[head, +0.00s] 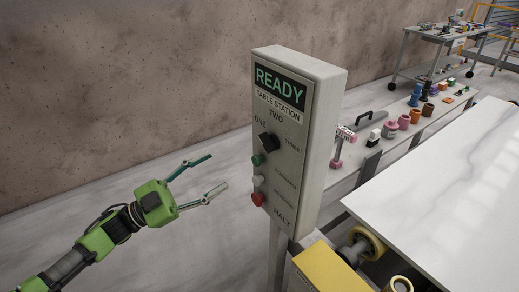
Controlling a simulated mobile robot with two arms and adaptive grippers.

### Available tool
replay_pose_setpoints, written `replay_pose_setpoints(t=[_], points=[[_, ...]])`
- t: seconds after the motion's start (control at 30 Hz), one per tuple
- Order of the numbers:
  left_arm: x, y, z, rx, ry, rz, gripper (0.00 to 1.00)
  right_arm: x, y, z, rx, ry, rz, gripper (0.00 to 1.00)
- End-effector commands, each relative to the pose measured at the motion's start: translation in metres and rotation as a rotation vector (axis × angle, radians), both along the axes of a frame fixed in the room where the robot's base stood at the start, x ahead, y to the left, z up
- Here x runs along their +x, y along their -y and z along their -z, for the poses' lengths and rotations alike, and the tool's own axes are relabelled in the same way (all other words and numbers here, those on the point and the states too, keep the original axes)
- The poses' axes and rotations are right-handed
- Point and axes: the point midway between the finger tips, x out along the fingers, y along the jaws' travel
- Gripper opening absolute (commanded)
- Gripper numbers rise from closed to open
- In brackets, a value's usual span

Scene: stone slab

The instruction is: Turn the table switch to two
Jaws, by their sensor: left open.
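The table station control box (295,130) stands on a post in the middle of the head view, with a lit READY display (278,80) at its top. Its black rotary switch (267,142) sits below the labels ONE, TWO and THREE; I cannot tell exactly which label it points at. Below it are a green button (258,160), a white button (259,181) and a red button (258,199). My left gripper (219,173) is open and empty, to the left of the box and apart from it. My right gripper is not in view.
A white stone slab (450,180) lies on the table at right, with a yellow part (330,272) in front. A shelf (345,183) with several tools and coloured cups runs behind. A wheeled cart (440,38) stands at the back. The floor left of the box is clear.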

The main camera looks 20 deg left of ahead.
Motion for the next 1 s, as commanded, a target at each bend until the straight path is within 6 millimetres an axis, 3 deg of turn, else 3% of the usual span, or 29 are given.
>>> replay_pose_setpoints(t=[0.17,0.63,1.0], points=[[0.007,0.015,-0.014,0.001,0.014,0.018,0.51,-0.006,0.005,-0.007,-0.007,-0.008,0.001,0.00],[0.066,0.082,-0.045,0.000,0.012,0.013,0.51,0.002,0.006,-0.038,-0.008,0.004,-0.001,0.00],[0.082,0.101,-0.050,0.002,0.008,0.012,0.51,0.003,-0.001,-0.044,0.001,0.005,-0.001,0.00]])
